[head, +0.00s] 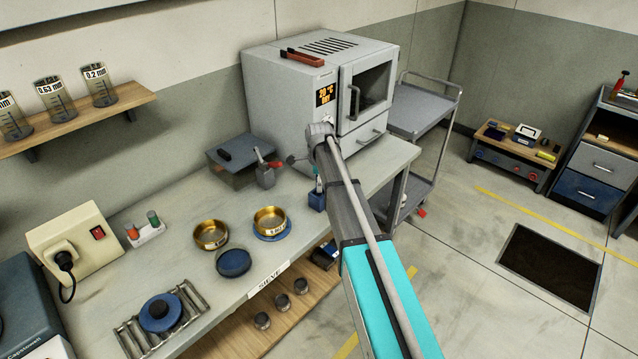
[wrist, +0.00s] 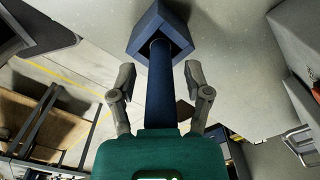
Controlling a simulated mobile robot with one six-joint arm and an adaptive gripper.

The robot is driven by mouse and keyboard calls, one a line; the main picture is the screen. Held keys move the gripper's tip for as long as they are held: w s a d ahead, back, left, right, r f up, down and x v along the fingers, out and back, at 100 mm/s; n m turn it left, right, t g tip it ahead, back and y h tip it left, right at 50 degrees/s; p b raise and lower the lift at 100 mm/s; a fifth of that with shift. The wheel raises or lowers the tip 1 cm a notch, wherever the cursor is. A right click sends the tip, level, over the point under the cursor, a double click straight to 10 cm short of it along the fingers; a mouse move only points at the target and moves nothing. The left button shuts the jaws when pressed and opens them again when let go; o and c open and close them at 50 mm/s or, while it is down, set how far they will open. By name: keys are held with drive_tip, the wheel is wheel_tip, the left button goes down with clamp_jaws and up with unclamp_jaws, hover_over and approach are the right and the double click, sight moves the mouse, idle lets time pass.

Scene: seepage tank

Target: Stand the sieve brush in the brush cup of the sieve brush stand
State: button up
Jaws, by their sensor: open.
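The sieve brush, a dark blue shaft (wrist: 160,88) in the wrist view, stands with its far end inside the square blue brush cup (wrist: 163,17). My gripper (wrist: 159,72) is open, with one grey finger on each side of the shaft and a visible gap on both sides. The near end of the shaft is hidden behind the teal body at the bottom of the view. In the head view the blue cup (head: 317,202) stands near the bench's front edge, with the brush (head: 319,184) rising from it, partly hidden by my arm. How deep the brush sits cannot be seen.
Left of the cup on the bench (head: 190,270) are brass sieves (head: 270,219), a dark blue dish (head: 233,263) and a grey container with a red-handled tool (head: 265,175). A grey oven (head: 290,100) stands behind. A trolley (head: 420,105) stands right of the bench.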

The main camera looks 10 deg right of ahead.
drive_tip(key=shift+r, duration=0.2)
drive_tip(key=r+p, duration=0.2)
drive_tip(key=p, duration=0.1)
drive_tip(key=r+p, duration=0.3)
drive_tip(key=shift+s+r, duration=0.2)
drive_tip(key=shift+r, duration=0.1)
wheel_tip(320, 180, up, 8)
drive_tip(key=p, duration=0.7)
drive_tip(key=shift+f+p, duration=0.1)
drive_tip(key=shift+p, duration=0.25)
drive_tip(key=shift+s, duration=0.1)
drive_tip(key=s+n, duration=1.9)
drive_tip(key=s, duration=0.9)
drive_tip(key=shift+s+n, duration=0.3)
drive_tip(key=shift+n, duration=0.1)
